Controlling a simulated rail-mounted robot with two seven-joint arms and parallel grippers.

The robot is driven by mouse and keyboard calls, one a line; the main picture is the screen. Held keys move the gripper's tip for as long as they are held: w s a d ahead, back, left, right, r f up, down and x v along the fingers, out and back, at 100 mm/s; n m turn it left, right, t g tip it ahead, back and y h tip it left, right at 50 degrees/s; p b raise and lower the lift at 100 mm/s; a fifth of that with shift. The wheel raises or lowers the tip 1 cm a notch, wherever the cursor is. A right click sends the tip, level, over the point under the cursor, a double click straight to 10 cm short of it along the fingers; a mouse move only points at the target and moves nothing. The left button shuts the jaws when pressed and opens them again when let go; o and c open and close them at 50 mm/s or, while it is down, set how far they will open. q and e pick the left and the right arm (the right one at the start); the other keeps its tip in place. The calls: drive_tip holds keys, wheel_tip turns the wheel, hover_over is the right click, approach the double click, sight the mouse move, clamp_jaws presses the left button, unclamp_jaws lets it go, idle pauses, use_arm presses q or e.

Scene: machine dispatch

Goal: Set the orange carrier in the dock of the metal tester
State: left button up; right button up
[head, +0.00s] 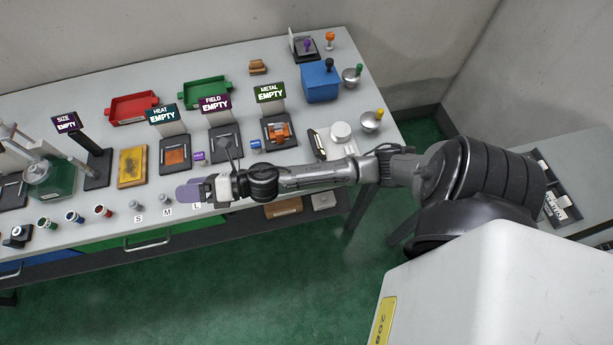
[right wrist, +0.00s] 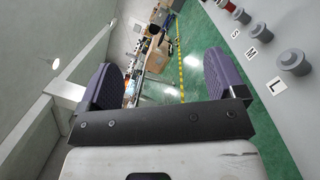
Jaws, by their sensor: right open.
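The orange carrier (head: 279,133) sits on the dark plate of the metal tester (head: 266,141), under a sign reading "METAL EMPTY". I cannot tell whether it is fully seated in the dock. My right gripper (head: 188,191) is over the table's front edge, left of and nearer than the metal tester, pointing left and apart from the carrier. In the right wrist view its two purple fingers (right wrist: 163,82) are wide apart with nothing between them. I cannot make out my left gripper in either view.
Heat (head: 163,166) and field (head: 213,149) testers stand left of the metal tester. Red (head: 133,108) and green (head: 205,93) trays lie behind. A blue box (head: 320,85) stands at the back right. Grey pegs marked S, M and L (right wrist: 293,62) line the front edge.

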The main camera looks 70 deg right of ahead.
drive_tip(key=s+d+f+m+g+h, duration=0.2)
drive_tip(key=s+f+m+h, duration=0.3)
drive_tip(key=m, duration=0.5)
drive_tip(key=s+d+f+m+g+h, duration=0.25)
drive_tip(key=s+m+h, duration=0.3)
drive_tip(key=m, duration=0.45)
drive_tip(key=s+a+f+m+g, duration=0.1)
drive_tip(key=s+m+g, duration=0.3)
drive_tip(key=s, duration=0.5)
drive_tip(key=s+a+f+m+g+y, duration=0.1)
drive_tip(key=s+f+m+g, duration=0.3)
drive_tip(key=s, duration=0.4)
drive_tip(key=shift+s+a+m+g, duration=0.15)
drive_tip(key=shift+s+m+g, duration=0.25)
drive_tip(key=shift+m, duration=0.1)
drive_tip(key=shift+f, duration=0.15)
drive_tip(key=shift+c, duration=0.4)
